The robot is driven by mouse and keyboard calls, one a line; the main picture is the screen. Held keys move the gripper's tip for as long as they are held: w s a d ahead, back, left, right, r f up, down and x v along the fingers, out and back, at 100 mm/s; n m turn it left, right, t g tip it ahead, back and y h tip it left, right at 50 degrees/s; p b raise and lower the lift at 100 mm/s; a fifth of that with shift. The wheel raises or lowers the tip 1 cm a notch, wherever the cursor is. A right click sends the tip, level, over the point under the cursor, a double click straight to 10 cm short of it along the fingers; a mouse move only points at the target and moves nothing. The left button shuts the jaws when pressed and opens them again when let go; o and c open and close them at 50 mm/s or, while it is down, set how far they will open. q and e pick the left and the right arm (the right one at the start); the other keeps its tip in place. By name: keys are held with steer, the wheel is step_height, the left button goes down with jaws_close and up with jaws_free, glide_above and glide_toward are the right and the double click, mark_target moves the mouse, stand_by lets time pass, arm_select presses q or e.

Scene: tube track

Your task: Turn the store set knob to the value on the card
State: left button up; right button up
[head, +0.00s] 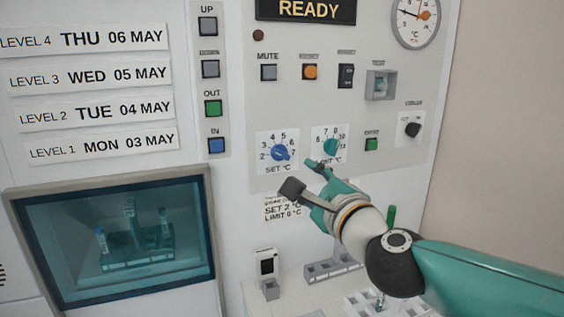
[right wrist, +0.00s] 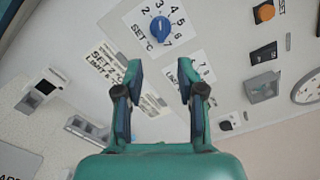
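The store set knob (head: 280,153) is blue and sits on a white "SET °C" dial numbered 2 to 7. It also shows in the right wrist view (right wrist: 160,30), beyond my fingertips. I cannot read its pointer surely. The card (head: 283,208) below the dial appears to read "SET 2 °C" and "LIMIT 0 °C"; its small print is blurred, and my gripper covers part of it. My right gripper (head: 302,175) is open and empty, just below and right of the knob, apart from it. It shows open in the right wrist view (right wrist: 160,73). My left gripper is not in view.
A teal limit knob (head: 330,146) is close to the right of the set knob, near my upper finger. A green button (head: 372,144) and black knob (head: 412,129) are farther right. A glass window (head: 125,240) is at lower left. Grey racks (head: 332,268) stand below.

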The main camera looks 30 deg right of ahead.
mark_target(282, 157)
steer(key=x, duration=1.2)
steer(key=shift+a, duration=0.1)
jaws_close()
